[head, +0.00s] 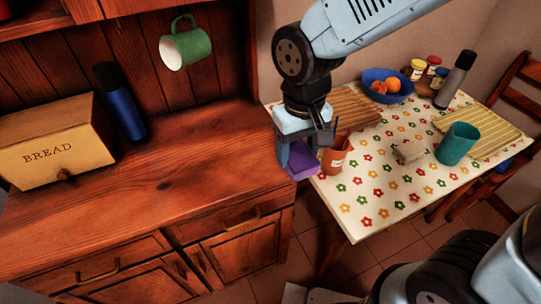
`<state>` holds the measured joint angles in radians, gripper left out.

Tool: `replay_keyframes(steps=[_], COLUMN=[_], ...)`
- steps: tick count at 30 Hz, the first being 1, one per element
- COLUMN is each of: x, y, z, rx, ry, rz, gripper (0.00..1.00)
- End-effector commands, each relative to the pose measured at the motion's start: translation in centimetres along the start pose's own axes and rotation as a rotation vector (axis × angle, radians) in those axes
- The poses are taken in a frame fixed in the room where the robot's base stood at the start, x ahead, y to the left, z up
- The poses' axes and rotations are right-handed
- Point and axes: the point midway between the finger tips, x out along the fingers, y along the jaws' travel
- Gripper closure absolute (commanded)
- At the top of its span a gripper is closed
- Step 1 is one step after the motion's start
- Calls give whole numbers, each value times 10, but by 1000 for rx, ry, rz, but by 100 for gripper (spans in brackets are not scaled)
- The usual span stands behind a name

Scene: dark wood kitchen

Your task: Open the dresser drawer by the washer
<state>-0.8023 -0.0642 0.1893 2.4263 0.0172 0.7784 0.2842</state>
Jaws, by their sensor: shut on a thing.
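The dark wood dresser (175,185) fills the left and middle of the head view. Its left drawer (135,255) and right drawer (205,228) have brass-coloured pull handles, and both look shut. No washer is in view. My gripper (304,150) points down over the gap between the dresser's right end and the table. It is shut on a purple thing (302,163), whose shape is partly hidden by the fingers. The gripper is apart from both drawer handles.
A bread box (55,140) and a blue bottle (122,110) stand on the dresser; its front top is clear. A green mug (190,48) hangs above. The flowered table (370,195) holds an orange cup (337,157), teal cup (457,143), fruit bowl (370,78) and jars.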

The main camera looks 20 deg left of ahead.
Motion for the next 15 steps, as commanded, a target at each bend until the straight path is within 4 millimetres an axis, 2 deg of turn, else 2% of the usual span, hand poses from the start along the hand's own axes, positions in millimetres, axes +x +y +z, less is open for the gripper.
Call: replay_keyframes(steps=[5,15], x=[3,26], y=[-2,-3], z=[-7,-57], rx=[-5,-7], ry=[-2,-3], rz=[0,0], gripper=[67,67])
